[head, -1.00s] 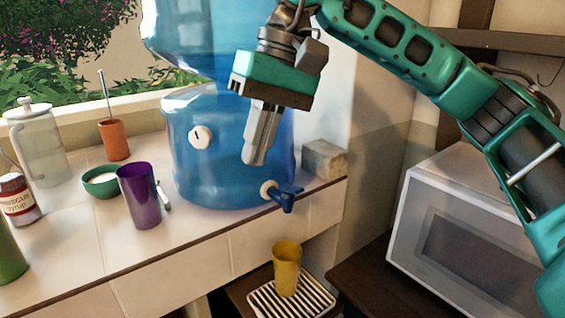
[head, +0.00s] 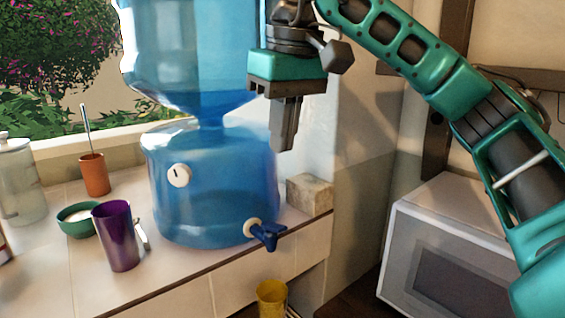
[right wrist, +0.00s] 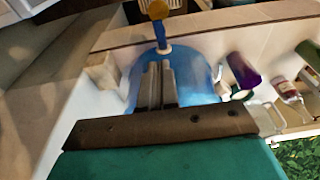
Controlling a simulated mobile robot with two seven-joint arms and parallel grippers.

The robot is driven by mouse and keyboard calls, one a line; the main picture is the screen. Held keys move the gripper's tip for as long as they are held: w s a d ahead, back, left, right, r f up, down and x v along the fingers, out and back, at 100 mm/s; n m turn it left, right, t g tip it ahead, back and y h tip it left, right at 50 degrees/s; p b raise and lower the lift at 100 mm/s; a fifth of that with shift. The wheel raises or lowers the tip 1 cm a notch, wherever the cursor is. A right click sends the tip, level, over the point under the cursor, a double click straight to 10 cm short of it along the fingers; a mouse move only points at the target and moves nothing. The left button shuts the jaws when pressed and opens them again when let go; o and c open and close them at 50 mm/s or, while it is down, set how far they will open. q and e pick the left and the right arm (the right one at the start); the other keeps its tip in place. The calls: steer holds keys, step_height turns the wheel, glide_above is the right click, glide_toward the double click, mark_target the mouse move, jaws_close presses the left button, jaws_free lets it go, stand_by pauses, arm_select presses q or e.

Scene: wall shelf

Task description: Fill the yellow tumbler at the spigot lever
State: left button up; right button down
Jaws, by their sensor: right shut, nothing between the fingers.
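The yellow tumbler (head: 272,298) stands below the counter edge, under the spigot, and is cut off by the bottom of the head view. It also shows at the top of the right wrist view (right wrist: 158,9). The blue spigot lever (head: 267,235) sticks out low on the front of the blue water dispenser (head: 205,200). In the right wrist view the lever (right wrist: 160,32) is beyond my fingertips. My left gripper is not in view.
A purple cup (head: 117,238), a green bowl (head: 78,220) and an orange pot (head: 94,175) stand on the counter left of the dispenser. A stone-like block (head: 310,192) sits to its right. A white microwave (head: 440,250) stands lower at the right.

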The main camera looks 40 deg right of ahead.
glide_toward(279, 227)
steer(key=f, duration=0.1)
steer(key=w+f, duration=0.1)
steer(key=f, duration=0.3)
steer(key=shift+w+b, duration=0.3)
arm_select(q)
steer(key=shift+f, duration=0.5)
arm_select(e)
steer(key=shift+s+f, duration=0.2)
steer(key=shift+f, duration=0.45)
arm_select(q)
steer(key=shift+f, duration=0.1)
